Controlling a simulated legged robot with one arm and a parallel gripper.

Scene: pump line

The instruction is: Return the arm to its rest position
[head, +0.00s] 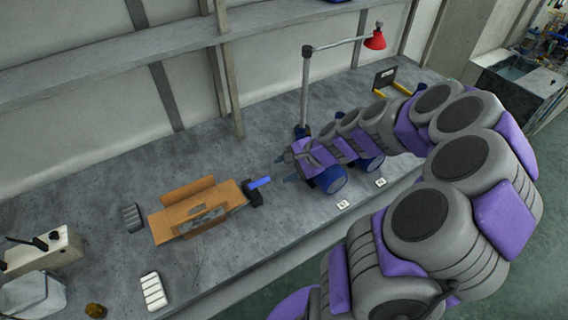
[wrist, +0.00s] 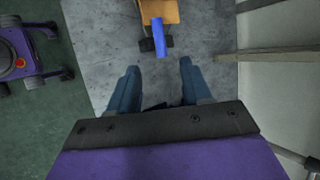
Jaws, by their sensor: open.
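My arm, grey and purple, reaches in from the right of the head view over the grey workbench (head: 110,262). My gripper (head: 284,170) points left, above the bench. In the wrist view my gripper (wrist: 158,85) shows two blue-grey fingers spread apart with nothing between them. Beyond the fingertips lies a blue-handled tool (wrist: 159,38), apart from them. The blue handle (head: 259,183) also shows in the head view, beside an open cardboard box (head: 180,205). Blue cylindrical parts (head: 331,180) stand on the bench, partly hidden behind my arm.
A red lamp (head: 375,40) on a grey post (head: 305,90) rises behind my arm. A shelf (head: 130,55) runs along the wall. A white tray (head: 153,291), dark tray (head: 131,217) and beige device (head: 45,250) occupy the left bench. Green floor (head: 535,220) lies at right.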

